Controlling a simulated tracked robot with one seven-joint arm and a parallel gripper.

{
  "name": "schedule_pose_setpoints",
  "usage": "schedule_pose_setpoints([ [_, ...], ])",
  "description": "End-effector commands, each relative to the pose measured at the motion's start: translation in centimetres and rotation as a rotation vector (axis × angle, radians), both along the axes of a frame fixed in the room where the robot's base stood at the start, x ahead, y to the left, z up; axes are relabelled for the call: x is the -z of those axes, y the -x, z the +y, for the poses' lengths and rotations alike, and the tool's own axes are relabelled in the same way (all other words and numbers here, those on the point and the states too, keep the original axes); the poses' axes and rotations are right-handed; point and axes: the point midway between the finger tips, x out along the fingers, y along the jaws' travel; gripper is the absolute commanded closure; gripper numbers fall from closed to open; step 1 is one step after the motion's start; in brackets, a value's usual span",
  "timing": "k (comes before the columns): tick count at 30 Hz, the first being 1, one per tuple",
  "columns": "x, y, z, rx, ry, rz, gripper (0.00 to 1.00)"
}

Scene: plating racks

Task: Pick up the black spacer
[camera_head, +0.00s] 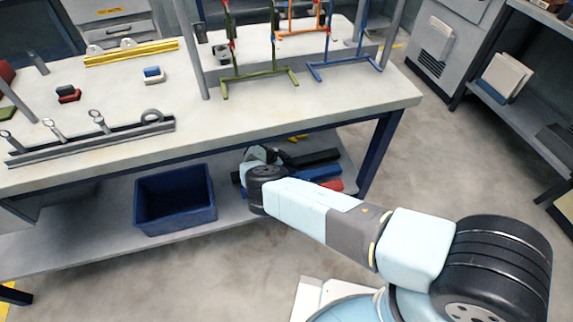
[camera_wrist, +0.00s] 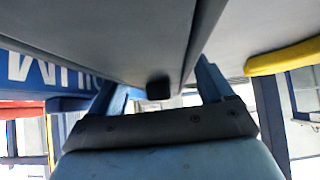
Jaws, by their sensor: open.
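The black spacer (camera_head: 318,157) is a long dark bar on the lower shelf under the bench, at the right end. My gripper (camera_head: 260,157) is beside its left end in the head view, partly hidden by my own wrist. In the wrist view my gripper (camera_wrist: 160,88) shows two blue fingers spread apart. A large dark grey bar, which looks like the black spacer (camera_wrist: 110,35), fills the upper middle very close to the camera and runs down toward the space between the fingers. I cannot tell whether the fingers touch it.
A blue bar (camera_head: 318,173) and a red piece (camera_head: 331,186) lie next to the spacer; the blue bar (camera_wrist: 45,72) shows white lettering in the wrist view. A yellow bar (camera_wrist: 285,57) is at the right there. A blue bin (camera_head: 175,222) stands left on the shelf (camera_head: 85,241). The bench top (camera_head: 260,117) is overhead.

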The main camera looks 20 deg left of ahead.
Motion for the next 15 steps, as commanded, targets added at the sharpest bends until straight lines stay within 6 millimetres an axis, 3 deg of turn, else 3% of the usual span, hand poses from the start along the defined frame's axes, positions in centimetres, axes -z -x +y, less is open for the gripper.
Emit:
schedule_pose_setpoints([
  [2, -0.01, -0.17, -0.27, 0.004, 0.000, 0.000, 0.19],
  [15, -0.03, -0.36, -0.58, 0.008, 0.000, 0.000, 0.61],
])
